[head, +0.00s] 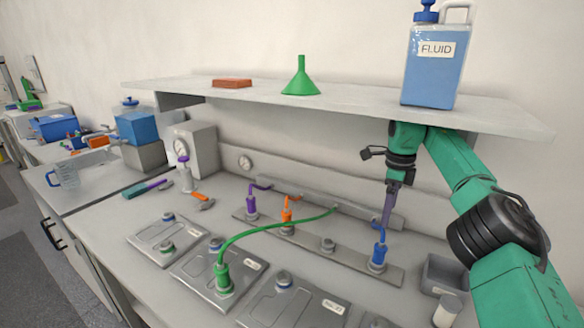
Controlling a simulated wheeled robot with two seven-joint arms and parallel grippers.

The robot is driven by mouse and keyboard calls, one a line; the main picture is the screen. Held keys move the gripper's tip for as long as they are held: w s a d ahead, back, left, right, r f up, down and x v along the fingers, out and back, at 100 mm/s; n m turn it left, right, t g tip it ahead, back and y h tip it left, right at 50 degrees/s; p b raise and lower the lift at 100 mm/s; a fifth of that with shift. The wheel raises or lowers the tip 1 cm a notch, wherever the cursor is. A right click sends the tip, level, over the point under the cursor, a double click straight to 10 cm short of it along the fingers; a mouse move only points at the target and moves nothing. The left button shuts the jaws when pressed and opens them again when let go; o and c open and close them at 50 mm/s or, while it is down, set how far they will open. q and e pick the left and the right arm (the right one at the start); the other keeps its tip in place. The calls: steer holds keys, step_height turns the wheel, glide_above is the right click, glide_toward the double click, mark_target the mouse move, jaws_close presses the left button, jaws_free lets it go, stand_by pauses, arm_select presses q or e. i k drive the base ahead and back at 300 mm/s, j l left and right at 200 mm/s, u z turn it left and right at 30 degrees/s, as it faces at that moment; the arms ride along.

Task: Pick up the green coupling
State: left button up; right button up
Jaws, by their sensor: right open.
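The green coupling (223,277) stands upright on a port of a flat grey metal unit (195,268) at the front middle of the bench. A green hose (275,228) arcs from its top back to the rail at the wall. My right gripper (387,218) points down under the shelf, just above the blue coupling (378,255), well to the right of and behind the green one. It is open; nothing shows held in it. I cannot tell whether it touches the blue hose. My left gripper is out of view.
Purple (251,205) and orange (287,220) couplings stand on the rear port strip. The shelf (330,97) overhangs the bench, bearing a green funnel (300,80), a red block (232,83) and a fluid jug (434,65). A grey bin (440,275) is at the right.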

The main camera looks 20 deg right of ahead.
mark_target(221, 272)
steer(key=k+j, duration=0.6)
steer(key=j, duration=0.15)
steer(key=k+j, duration=0.55)
steer(key=j, duration=0.15)
